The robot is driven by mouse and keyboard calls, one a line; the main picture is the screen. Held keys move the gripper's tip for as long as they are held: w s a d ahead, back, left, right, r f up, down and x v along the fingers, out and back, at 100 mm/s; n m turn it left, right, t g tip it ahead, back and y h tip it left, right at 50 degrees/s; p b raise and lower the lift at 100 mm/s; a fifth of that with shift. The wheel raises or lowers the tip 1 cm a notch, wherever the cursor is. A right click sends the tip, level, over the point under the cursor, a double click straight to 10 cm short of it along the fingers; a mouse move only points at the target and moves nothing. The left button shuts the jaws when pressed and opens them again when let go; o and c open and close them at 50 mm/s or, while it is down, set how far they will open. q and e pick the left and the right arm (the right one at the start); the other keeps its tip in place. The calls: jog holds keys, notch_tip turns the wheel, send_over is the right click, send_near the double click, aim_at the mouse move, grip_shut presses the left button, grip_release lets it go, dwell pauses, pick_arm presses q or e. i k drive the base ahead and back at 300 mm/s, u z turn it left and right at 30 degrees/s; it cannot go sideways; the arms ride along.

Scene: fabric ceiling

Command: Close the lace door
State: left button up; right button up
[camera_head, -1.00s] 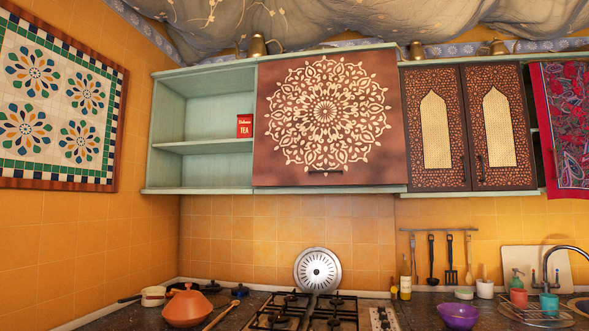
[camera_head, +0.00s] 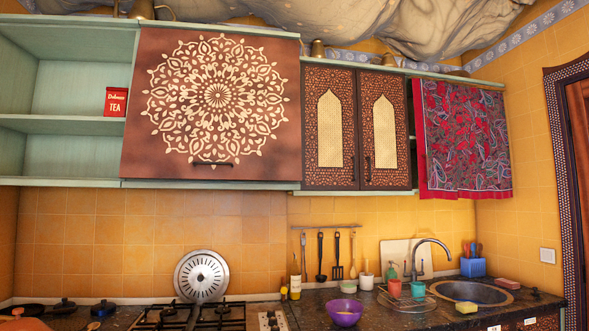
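A wide brown upper-cabinet door with a cream lace-like mandala (camera_head: 217,98) shows left of the middle, with a dark handle (camera_head: 212,164) at its lower edge. It covers its cabinet bay, and I cannot tell whether it sits fully flush. To its right are two narrow carved doors, a left one (camera_head: 312,130) and a right one (camera_head: 402,130), each with a pale lattice panel; both look shut. A red paisley cloth (camera_head: 465,140) hangs at the right end of the cabinets and hides what is behind it. Neither of my grippers is in view.
Open shelves (camera_head: 60,124) with a red tea tin (camera_head: 115,102) stand at the left. Below are a gas hob (camera_head: 195,318), a round metal lid (camera_head: 201,276), a purple bowl (camera_head: 344,312) and a sink (camera_head: 470,292). A dark-framed doorway (camera_head: 560,190) is at the far right.

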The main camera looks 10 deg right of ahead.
aim_at(202, 105)
jog(key=z, duration=0.55)
jog(key=i, duration=0.75)
jog(key=z, duration=0.25)
